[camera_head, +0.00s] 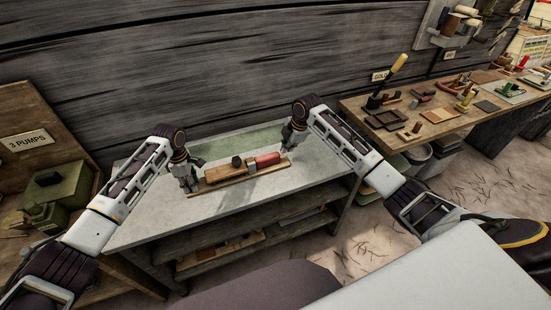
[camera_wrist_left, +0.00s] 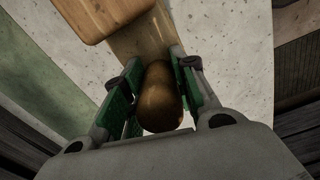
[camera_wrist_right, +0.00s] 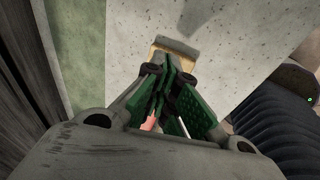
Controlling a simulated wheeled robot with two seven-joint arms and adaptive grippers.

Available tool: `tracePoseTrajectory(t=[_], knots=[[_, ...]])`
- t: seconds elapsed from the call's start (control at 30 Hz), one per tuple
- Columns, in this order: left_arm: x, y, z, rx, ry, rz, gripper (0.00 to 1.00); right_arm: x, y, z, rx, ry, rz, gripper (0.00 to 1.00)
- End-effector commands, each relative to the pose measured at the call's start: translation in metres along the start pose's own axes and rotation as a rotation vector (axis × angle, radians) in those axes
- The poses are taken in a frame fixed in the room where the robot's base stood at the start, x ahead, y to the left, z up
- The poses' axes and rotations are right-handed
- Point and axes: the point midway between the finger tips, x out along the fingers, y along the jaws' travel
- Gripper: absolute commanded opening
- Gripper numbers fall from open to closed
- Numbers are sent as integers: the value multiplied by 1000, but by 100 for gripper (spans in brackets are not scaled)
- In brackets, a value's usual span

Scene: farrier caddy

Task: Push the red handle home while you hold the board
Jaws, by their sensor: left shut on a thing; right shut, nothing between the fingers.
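The board (camera_head: 240,179) is a long narrow wooden strip lying on the grey workbench. A brown wooden block, a dark knob and the red handle (camera_head: 267,159) sit along it, with the red handle toward its right end. My left gripper (camera_head: 188,183) is at the board's left end, shut on a rounded brown wooden knob (camera_wrist_left: 160,98) in the left wrist view. My right gripper (camera_head: 289,151) is shut and empty beside the right end of the red handle; I cannot tell whether they touch. In the right wrist view its fingers (camera_wrist_right: 176,75) hide most of the handle.
The grey workbench (camera_head: 135,228) has clear room in front of the board, and a green mat (camera_head: 225,146) lies behind it. A plank wall stands close behind. A green box (camera_head: 60,185) stands at left; a second bench (camera_head: 440,128) with tools is at right.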

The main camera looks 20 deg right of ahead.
Motion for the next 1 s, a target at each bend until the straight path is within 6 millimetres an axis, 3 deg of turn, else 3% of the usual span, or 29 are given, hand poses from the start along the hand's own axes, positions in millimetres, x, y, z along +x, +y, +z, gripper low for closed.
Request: tracePoseTrajectory(t=[0.47, 1.0], knots=[[2, -1, -1, -1, 3, -4, 0, -2, 1, 0, 0, 0, 0, 0], [2, -1, -1, -1, 2, -4, 0, -31, 8, 4, -1, 0, 1, 0]])
